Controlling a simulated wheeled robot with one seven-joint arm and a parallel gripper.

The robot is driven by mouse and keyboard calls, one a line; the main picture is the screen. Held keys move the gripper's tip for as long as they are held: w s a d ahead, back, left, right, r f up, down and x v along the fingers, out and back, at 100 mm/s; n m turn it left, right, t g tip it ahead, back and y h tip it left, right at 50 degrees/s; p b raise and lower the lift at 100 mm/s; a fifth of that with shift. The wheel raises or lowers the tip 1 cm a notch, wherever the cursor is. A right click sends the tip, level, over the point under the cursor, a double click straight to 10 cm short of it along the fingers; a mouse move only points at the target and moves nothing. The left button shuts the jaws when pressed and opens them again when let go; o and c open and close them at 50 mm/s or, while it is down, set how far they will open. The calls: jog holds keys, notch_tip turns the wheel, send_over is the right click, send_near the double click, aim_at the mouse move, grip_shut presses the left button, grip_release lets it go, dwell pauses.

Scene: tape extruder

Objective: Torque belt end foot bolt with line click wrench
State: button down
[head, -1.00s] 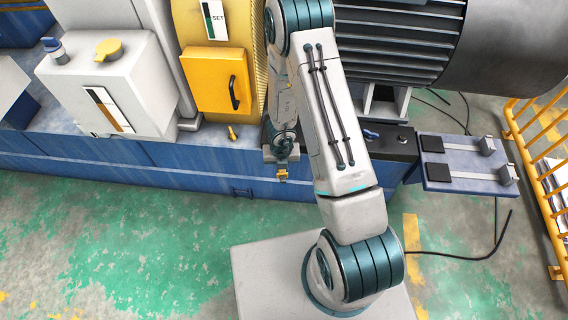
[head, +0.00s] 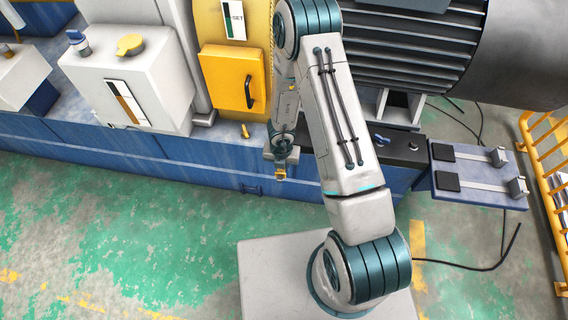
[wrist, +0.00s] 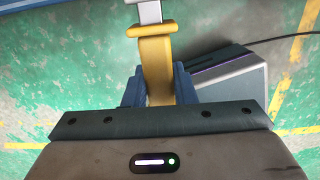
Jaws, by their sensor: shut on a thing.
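My gripper (wrist: 158,88) is shut on a yellow-handled tool, the wrench (wrist: 155,60), with a grey metal shaft at the top of the wrist view. In the head view my gripper (head: 281,158) hangs beside the front face of the blue machine base, and a small yellow part of the wrench (head: 280,174) shows below it. A dark bolt-like part (head: 413,146) sits on the black plate by the motor foot, right of my arm. I cannot tell which bolt is the belt end foot bolt; my arm hides part of the motor's foot area.
The large grey motor (head: 400,50) stands behind my arm. A yellow belt guard box (head: 228,82) and a white tank (head: 130,90) are to the left. A blue shelf (head: 480,195) with black pads and yellow railings (head: 545,190) are at the right. The green floor in front is clear.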

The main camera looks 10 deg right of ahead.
jog(key=shift+w+a+r, duration=0.1)
jog(key=shift+w+a+m+p, duration=0.35)
jog(key=shift+a+m+p, duration=0.2)
jog(key=shift+a, duration=0.2)
jog(key=shift+w+a+m+p, duration=0.3)
jog(key=shift+a+m+p, duration=0.2)
jog(key=shift+a, duration=0.25)
jog(key=shift+w+a+m+p, duration=0.4)
jog(key=shift+w+a+m, duration=0.1)
jog(key=shift+a, duration=0.2)
jog(key=shift+w+a+m+p, duration=0.35)
jog(key=shift+w+a+m, duration=0.1)
jog(key=shift+a, duration=0.25)
